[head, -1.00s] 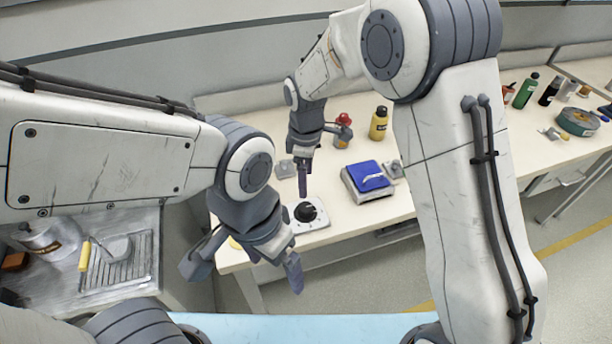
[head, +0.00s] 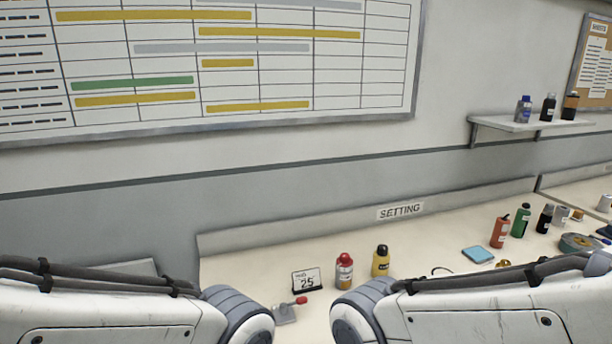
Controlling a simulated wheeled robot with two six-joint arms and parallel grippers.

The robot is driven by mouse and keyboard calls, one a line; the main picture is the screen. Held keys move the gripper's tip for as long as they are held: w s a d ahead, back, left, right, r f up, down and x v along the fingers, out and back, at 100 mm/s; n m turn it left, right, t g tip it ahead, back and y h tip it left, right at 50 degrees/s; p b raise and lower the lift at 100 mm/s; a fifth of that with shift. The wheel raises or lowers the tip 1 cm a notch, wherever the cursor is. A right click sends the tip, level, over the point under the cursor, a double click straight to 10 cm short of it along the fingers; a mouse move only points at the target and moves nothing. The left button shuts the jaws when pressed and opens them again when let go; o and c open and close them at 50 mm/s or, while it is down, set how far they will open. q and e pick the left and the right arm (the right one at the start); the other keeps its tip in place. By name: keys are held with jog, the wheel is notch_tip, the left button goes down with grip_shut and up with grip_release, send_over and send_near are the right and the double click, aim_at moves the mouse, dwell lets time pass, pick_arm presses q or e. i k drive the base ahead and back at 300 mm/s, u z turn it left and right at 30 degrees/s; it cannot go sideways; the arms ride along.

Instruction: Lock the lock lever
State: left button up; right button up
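A small grey lever with a red knob (head: 301,300) stands low on the bench in the head view, between my two arms. It looks like the lock lever. Its grey base (head: 285,314) is partly cut off from view by my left arm. I cannot tell from here whether it is locked. My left arm enters from the left and my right arm from the right, both along the bottom edge. Neither gripper shows.
A card reading 25 (head: 307,281) stands behind the lever. A red-capped bottle (head: 344,271) and a yellow bottle (head: 380,261) stand right of it. A SETTING sign (head: 399,211) is on the back panel. A blue pad (head: 477,254) and several bottles are farther right.

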aim_at(300, 301)
jog(key=k, duration=0.65)
jog(key=z, duration=0.8)
jog(key=i, duration=1.6)
jog(key=u, duration=0.85)
